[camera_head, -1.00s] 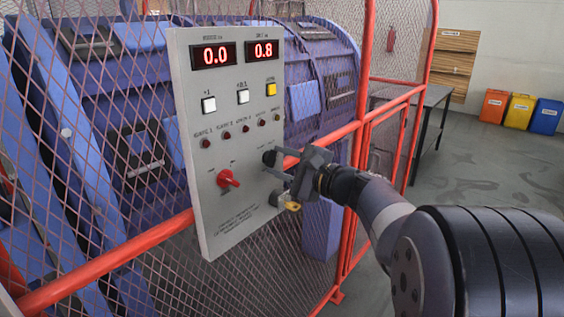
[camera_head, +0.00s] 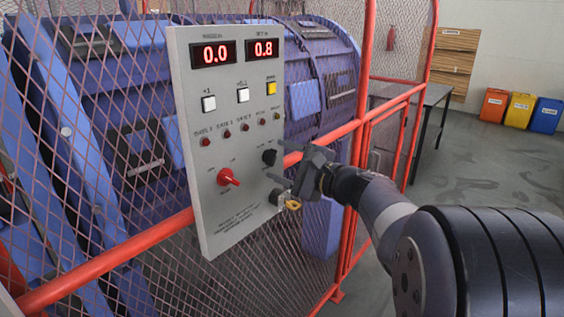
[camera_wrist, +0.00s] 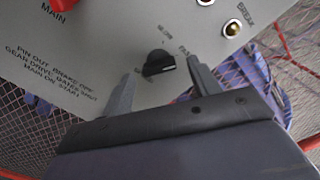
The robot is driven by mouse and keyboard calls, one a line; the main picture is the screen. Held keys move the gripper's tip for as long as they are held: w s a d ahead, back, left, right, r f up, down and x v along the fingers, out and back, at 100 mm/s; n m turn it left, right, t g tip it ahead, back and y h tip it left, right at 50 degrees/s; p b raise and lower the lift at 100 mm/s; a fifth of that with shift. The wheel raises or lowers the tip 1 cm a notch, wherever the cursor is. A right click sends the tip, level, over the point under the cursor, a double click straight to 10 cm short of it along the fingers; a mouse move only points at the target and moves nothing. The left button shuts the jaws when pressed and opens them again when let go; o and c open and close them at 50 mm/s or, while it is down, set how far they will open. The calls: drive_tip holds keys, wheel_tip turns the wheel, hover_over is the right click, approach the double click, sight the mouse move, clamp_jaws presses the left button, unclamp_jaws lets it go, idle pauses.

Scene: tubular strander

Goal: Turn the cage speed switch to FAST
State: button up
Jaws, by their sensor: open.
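The cage speed switch appears to be the black knob (camera_head: 269,157) at the right side of the grey control panel (camera_head: 228,110). I see no finger touching the knob.
Red rails (camera_head: 110,262) and mesh surround the panel. A table (camera_head: 428,120) stands behind.

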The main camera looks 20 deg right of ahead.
drive_tip(key=b+v, duration=0.1)
drive_tip(key=v, duration=0.9)
drive_tip(key=shift+s+d, duration=0.15)
drive_tip(key=shift+s, duration=0.05)
drive_tip(key=p+x, duration=0.1)
drive_tip(key=x, duration=1)
drive_tip(key=shift+s+d, duration=0.1)
